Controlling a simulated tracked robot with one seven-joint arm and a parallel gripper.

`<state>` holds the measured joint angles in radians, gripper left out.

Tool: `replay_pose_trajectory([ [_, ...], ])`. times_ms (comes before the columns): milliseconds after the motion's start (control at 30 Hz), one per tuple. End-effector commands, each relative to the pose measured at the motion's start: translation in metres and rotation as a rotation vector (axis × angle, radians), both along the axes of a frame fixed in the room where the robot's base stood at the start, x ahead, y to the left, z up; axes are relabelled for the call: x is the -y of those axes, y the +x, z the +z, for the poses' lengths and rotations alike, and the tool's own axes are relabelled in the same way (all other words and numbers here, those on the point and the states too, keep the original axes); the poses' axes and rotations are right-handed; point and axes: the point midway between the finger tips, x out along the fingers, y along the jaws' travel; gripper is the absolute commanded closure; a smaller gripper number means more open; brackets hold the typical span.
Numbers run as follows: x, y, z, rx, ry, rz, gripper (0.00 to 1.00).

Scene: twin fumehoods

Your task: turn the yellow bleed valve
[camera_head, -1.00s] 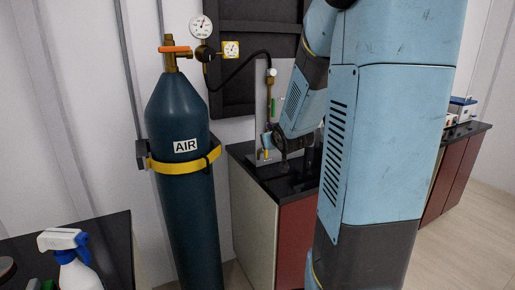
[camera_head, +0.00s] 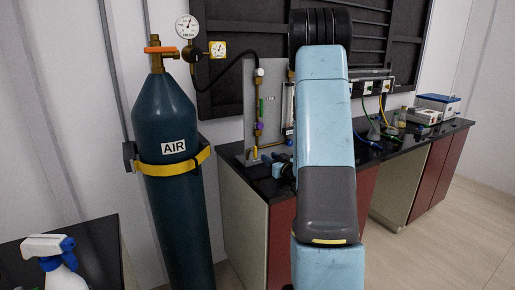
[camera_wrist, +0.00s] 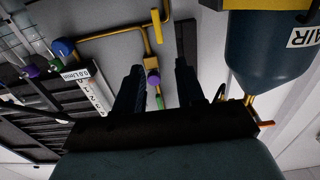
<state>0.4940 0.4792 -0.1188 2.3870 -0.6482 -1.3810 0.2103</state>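The yellow bleed valve (camera_head: 255,153) is a small yellow lever low on the grey upright panel (camera_head: 250,115), under a purple knob (camera_head: 259,126) and a green handle (camera_head: 262,106). In the wrist view, which looks upside down, the yellow lever (camera_wrist: 157,26) is at the top, beyond the fingertips. My gripper (camera_wrist: 158,66) is open and empty; its two dark fingers stand apart, with the purple knob (camera_wrist: 153,78) and green handle (camera_wrist: 160,101) seen through the gap. The fingers do not appear to touch the lever. In the head view my arm hides most of the gripper.
The blue AIR cylinder (camera_head: 165,115) with its gauges stands left of the panel. A blue knob (camera_wrist: 62,47) and brass piping lie beside the lever. A flowmeter (camera_wrist: 88,88) is close to the left finger. A spray bottle (camera_head: 52,262) stands at lower left.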

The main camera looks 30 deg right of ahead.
Motion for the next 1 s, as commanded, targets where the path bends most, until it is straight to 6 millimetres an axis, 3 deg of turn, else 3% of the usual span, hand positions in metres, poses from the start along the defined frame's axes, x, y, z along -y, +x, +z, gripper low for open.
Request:
replay_pose_trajectory([
  [600, -0.004, 0.102, 0.000, -0.001, 0.001, 0.000, 0.62],
  [800, -0.004, 0.122, 0.000, -0.001, 0.000, -0.001, 0.62],
  [1000, -0.004, 0.128, 0.000, -0.001, 0.000, -0.002, 0.62],
])
